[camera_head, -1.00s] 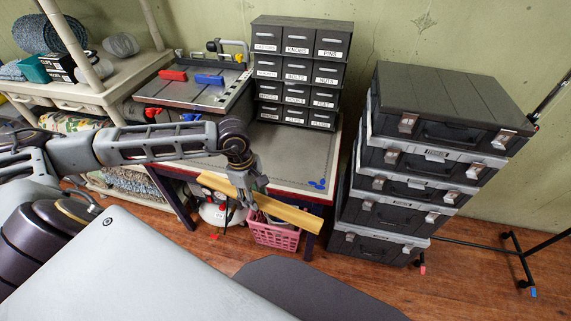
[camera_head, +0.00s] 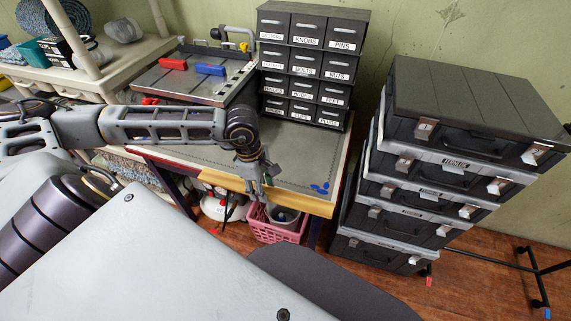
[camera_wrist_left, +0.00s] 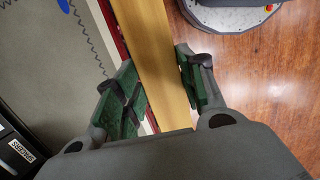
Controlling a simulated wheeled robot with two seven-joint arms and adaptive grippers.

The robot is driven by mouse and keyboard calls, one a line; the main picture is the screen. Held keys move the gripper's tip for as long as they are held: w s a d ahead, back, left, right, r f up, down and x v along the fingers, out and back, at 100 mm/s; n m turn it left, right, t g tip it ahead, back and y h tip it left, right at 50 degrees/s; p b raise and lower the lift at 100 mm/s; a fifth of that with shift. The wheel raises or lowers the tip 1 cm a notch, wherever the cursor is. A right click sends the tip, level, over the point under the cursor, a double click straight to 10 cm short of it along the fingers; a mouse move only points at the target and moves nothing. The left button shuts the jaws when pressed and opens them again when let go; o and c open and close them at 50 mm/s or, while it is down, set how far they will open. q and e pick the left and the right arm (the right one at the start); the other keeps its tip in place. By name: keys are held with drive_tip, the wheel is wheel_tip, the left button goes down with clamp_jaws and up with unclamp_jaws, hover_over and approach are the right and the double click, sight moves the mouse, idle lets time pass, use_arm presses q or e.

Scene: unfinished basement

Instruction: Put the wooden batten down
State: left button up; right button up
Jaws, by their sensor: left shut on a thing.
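The wooden batten (camera_head: 300,203) is a long, pale yellow strip. In the head view it lies across the front edge of the workbench (camera_head: 290,152), roughly in line with it. My left gripper (camera_head: 257,193) is shut on the batten near its middle, from above. In the left wrist view the batten (camera_wrist_left: 150,50) runs between the two green-padded fingers of my left gripper (camera_wrist_left: 160,82), beside the bench's red edge. I cannot tell whether the batten touches the bench. My right gripper is not in view.
Stacked black cases (camera_head: 440,165) stand right. A pink basket (camera_head: 275,225) is below. The bench's middle is clear.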

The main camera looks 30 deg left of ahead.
use_arm(q)
drive_tip(key=shift+w, duration=0.1)
drive_tip(key=shift+w+a+f+p, duration=0.45)
drive_tip(key=shift+w+a, duration=0.3)
drive_tip(key=shift+w, duration=2.4)
drive_tip(key=shift+w+a+f+p, duration=0.45)
drive_tip(key=shift+w+a, duration=0.35)
drive_tip(key=shift+w, duration=2.35)
drive_tip(key=shift+w+a+f+p, duration=0.35)
drive_tip(key=shift+w+a+f, duration=0.3)
drive_tip(key=shift+w, duration=2.5)
drive_tip(key=shift+a, duration=0.1)
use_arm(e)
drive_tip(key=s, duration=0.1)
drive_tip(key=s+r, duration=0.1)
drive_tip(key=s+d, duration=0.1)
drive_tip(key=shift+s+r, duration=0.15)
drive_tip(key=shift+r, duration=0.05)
use_arm(q)
drive_tip(key=shift+f, duration=0.1)
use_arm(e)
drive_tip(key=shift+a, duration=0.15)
